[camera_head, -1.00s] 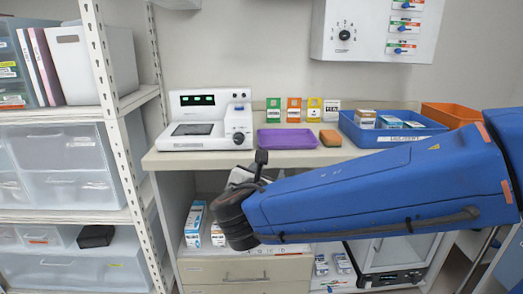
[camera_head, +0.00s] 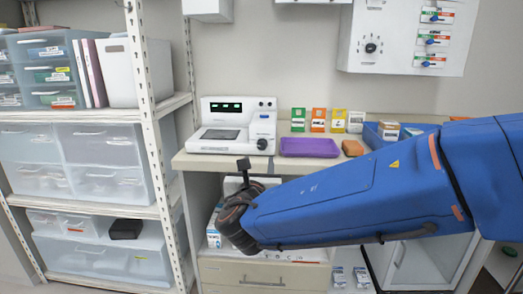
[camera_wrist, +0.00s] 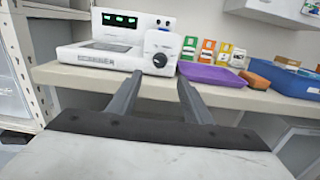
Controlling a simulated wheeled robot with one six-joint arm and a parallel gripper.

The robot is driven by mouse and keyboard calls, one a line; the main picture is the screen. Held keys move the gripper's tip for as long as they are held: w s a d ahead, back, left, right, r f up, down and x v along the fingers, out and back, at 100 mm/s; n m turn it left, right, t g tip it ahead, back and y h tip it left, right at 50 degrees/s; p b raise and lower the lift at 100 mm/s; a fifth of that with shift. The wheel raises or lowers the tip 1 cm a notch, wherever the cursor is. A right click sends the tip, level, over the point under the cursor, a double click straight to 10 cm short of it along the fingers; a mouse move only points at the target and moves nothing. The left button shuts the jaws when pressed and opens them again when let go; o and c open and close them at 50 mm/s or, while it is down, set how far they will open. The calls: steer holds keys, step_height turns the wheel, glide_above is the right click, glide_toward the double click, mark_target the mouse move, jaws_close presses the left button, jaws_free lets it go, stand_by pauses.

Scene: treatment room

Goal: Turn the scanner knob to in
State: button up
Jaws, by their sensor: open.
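The white scanner (camera_head: 234,127) stands on the counter, with a dark display showing green marks and a dark flat window on top. Its dark round knob (camera_head: 262,144) is at the right of its front; in the wrist view the knob (camera_wrist: 160,60) shows against a white panel. The words around the knob are too small to read. My gripper (camera_wrist: 155,88) is open and empty, its two fingers pointing toward the counter's front edge, below and short of the knob. In the head view my blue arm hides most of the gripper.
A purple tray (camera_head: 310,148) lies right of the scanner, with several coloured packets behind it and an orange-brown block (camera_head: 353,148) beside it. A blue bin (camera_head: 380,134) is further right. A white shelf post (camera_head: 146,120) stands left of the counter (camera_head: 215,163).

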mark_target(262, 147)
steer(key=w, duration=1.1)
steer(key=shift+w+d, duration=0.1)
steer(key=shift+d, duration=0.1)
steer(key=c, duration=1.1)
